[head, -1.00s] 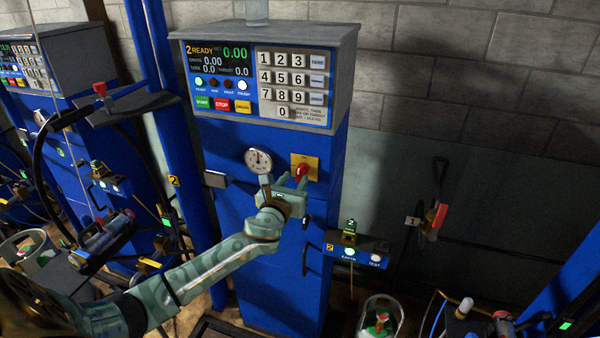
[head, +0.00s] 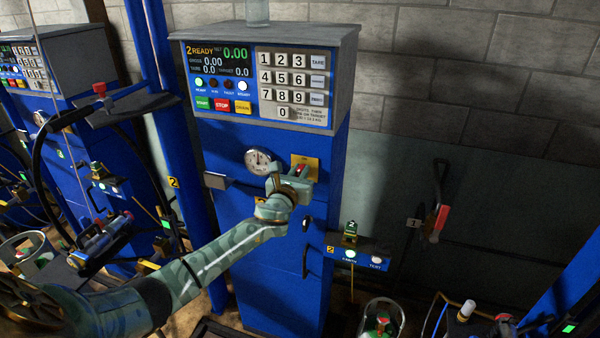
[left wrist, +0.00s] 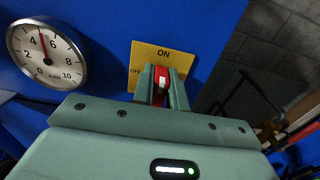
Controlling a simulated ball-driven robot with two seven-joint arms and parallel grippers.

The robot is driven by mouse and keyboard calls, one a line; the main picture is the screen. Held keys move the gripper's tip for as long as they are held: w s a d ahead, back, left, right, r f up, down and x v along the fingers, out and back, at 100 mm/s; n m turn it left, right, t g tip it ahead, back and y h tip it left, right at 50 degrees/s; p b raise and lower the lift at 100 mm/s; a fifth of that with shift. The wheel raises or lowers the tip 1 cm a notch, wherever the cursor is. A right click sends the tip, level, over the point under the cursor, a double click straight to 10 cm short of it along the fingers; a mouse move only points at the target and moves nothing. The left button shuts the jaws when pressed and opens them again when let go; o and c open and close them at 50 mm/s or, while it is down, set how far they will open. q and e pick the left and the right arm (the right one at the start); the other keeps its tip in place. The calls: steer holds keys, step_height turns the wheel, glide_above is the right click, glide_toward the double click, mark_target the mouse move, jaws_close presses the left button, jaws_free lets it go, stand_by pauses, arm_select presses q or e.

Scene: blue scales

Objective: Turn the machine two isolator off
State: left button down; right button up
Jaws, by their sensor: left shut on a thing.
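The machine two isolator is a red rotary handle (left wrist: 162,76) on a yellow plate (head: 313,161) on the front of the blue cabinet. In the left wrist view the plate (left wrist: 138,58) reads ON at the top and OFF at the left. The handle's white mark points up towards ON. My left gripper (head: 300,171) is shut on the handle, one finger on each side, also in the left wrist view (left wrist: 161,82). The fingers hide much of the handle. My right gripper is not in view.
A pressure gauge (head: 258,161) sits left of the isolator. Above is the keypad panel (head: 293,85) with a screen reading 2 READY. A small box with lit buttons (head: 361,253) juts out at the lower right. A red-handled lever (head: 440,216) is on the wall.

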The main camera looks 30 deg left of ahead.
arm_select(q)
steer(key=n, duration=0.4)
steer(key=shift+s+a+f+n, duration=0.1)
steer(key=shift+a+n, duration=0.15)
steer(key=shift+n, duration=0.05)
steer(key=shift+s+a+f+n, duration=0.1)
steer(key=shift+a+f+n, duration=0.1)
steer(key=shift+n, duration=2)
steer(key=shift+w+a+f+n, duration=0.1)
steer(key=shift+f+n, duration=0.1)
steer(key=shift+n, duration=2)
steer(key=shift+s+a+f+n, duration=0.1)
steer(key=shift+f+n, duration=0.1)
steer(key=shift+n, duration=2)
steer(key=c, duration=1.4)
jaws_free()
